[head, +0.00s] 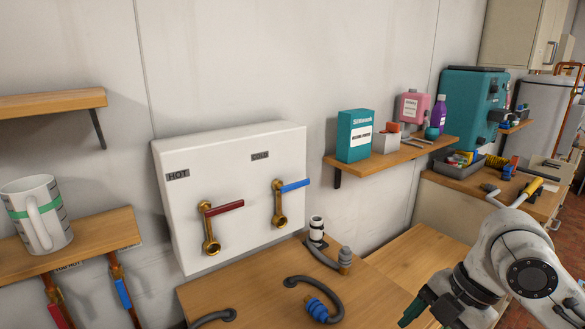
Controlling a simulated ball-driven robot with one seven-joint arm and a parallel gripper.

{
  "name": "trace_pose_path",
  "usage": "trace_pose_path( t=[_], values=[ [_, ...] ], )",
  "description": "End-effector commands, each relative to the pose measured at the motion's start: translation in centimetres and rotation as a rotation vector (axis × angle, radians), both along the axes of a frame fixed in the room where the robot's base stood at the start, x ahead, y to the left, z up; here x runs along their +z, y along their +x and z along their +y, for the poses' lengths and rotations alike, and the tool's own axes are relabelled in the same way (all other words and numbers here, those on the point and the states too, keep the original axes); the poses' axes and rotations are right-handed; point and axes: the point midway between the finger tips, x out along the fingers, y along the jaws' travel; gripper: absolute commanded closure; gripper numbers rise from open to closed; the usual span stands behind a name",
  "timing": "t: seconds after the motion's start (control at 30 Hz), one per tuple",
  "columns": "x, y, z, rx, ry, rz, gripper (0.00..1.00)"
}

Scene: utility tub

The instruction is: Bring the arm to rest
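My arm (495,262) reaches in from the lower right corner of the head view, white with a dark round joint cap. A dark end part (430,308) points down and left near the bottom edge, in front of the wooden surface. The fingertips are not clearly visible, so I cannot tell whether my gripper is open or holds anything. The arm appears clear of the wall panel and the shelves.
A white panel (240,160) carries a red-handled valve (210,225) and a blue-handled valve (279,200). Loose pipe parts and a hose (318,290) lie on the wooden top (250,300). A mug (38,215) stands on the left shelf. A loaded shelf (385,160) is at right.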

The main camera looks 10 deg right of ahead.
Motion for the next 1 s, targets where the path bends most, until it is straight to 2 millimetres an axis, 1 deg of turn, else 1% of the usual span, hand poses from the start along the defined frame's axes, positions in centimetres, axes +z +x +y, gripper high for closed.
trace_pose_path(
  t=[0.03,0.17,0.27,0.33,0.4,0.47,0.57,0.67,0.7,0.77,0.8,0.87,0.9,0.97,1.0],
  values=[
    [0.2,0.8,1.2,-0.021,0.027,-0.022,0.32],
    [0.9,2.8,4.1,-0.118,0.102,-0.075,0.32],
    [1.2,4.3,6.7,-0.234,0.191,-0.104,0.32],
    [1.0,5.1,8.3,-0.339,0.26,-0.107,0.32],
    [0.4,5.4,9.6,-0.45,0.323,-0.091,0.32],
    [-0.5,5.4,10.5,-0.549,0.372,-0.065,0.32],
    [-2.9,4.7,11.7,-0.721,0.433,0.001,0.32],
    [-6.1,3.1,12.3,-0.9,0.463,0.087,0.32],
    [-7.6,2.1,12.5,-0.974,0.465,0.126,0.32],
    [-10.0,0.4,12.5,-1.084,0.454,0.182,0.32],
    [-11.6,-1.0,12.4,-1.158,0.439,0.218,0.32],
    [-14.1,-3.4,12.0,-1.269,0.402,0.272,0.32],
    [-15.7,-5.2,11.6,-1.342,0.368,0.303,0.32],
    [-18.1,-8.1,10.7,-1.451,0.306,0.343,0.32],
    [-19.4,-10.1,9.9,-1.518,0.26,0.361,0.32]
  ],
)
